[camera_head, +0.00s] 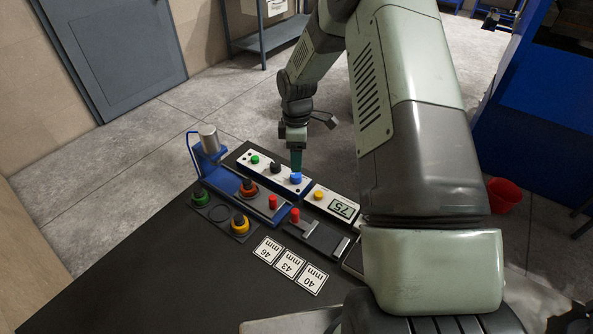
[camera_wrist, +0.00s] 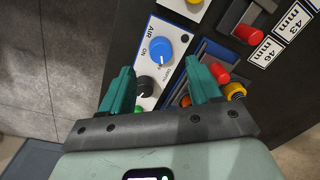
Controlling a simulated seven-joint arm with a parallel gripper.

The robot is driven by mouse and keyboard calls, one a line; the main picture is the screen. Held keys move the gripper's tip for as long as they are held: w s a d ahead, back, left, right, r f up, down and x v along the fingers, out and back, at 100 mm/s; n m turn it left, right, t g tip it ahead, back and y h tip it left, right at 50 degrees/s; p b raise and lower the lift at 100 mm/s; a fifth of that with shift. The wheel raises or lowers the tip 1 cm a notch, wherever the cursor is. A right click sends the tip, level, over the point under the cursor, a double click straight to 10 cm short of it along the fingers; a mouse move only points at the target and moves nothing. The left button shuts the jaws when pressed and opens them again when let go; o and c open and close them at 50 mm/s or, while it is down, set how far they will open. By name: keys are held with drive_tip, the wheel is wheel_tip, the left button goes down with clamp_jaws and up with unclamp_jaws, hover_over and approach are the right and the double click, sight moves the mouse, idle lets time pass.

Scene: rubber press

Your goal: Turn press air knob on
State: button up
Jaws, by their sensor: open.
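The blue air knob (camera_head: 296,178) sits at the right end of a white control panel (camera_head: 272,171) in the head view. In the wrist view the blue knob (camera_wrist: 160,48) shows beside the words AIR and ON; which way it is set I cannot tell. My gripper (camera_head: 297,164) points down just above the blue knob in the head view. In the wrist view the teal fingers of my gripper (camera_wrist: 163,70) are apart, with the blue knob just beyond their tips. Nothing is held. Whether a finger touches the knob I cannot tell.
A black knob (camera_head: 275,167) and a green button (camera_head: 255,159) share the panel. A yellow button and display box (camera_head: 335,204) stands to the right. A blue press (camera_head: 208,150), red-handled parts and number cards (camera_head: 290,264) lie nearby on the black table (camera_head: 150,270).

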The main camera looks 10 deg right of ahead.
sight(297, 174)
drive_tip(key=f, duration=0.6)
drive_tip(key=shift+s+f, duration=0.1)
drive_tip(key=shift+s, duration=0.1)
drive_tip(key=shift+c, duration=0.3)
drive_tip(key=c, duration=1)
